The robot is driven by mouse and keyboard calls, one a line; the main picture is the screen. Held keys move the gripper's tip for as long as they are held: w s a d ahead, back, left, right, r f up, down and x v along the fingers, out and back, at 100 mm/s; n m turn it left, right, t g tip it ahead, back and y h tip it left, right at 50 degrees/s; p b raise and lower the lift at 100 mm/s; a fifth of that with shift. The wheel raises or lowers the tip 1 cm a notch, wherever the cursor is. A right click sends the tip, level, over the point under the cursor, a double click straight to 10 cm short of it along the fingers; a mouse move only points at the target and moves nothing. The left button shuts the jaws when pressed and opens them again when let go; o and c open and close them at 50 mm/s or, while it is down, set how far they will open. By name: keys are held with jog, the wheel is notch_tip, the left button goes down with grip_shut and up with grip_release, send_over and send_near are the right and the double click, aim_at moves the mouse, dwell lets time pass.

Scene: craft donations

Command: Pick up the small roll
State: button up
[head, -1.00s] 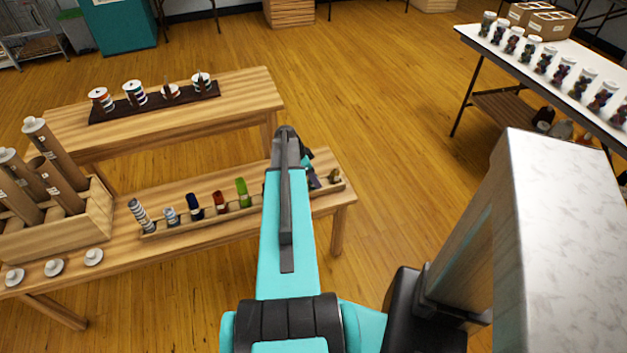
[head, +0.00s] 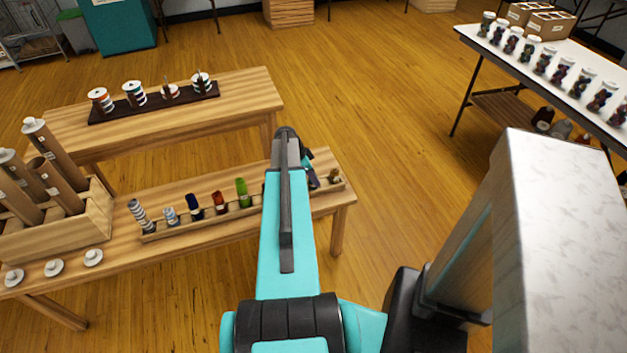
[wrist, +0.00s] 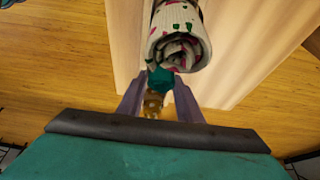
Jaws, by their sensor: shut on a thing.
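My gripper (wrist: 160,88) shows its two grey fingers in the wrist view, with a small teal roll (wrist: 160,78) pinched between the tips. Only part of this roll shows, and its full shape is hidden. The end of a larger white roll with a green and pink pattern (wrist: 180,48) fills the area just above it; I cannot tell whether they touch. In the head view my arm covers the fingertips, at the right part of the narrow wooden rack (head: 212,224) on the low bench.
A crate of brown tubes (head: 85,220) stands left. Ribbon spools (head: 134,93) stand on the bench behind.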

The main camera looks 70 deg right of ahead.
jog(key=shift+r+b, duration=0.55)
jog(key=shift+r, duration=4.45)
jog(key=shift+s, duration=0.1)
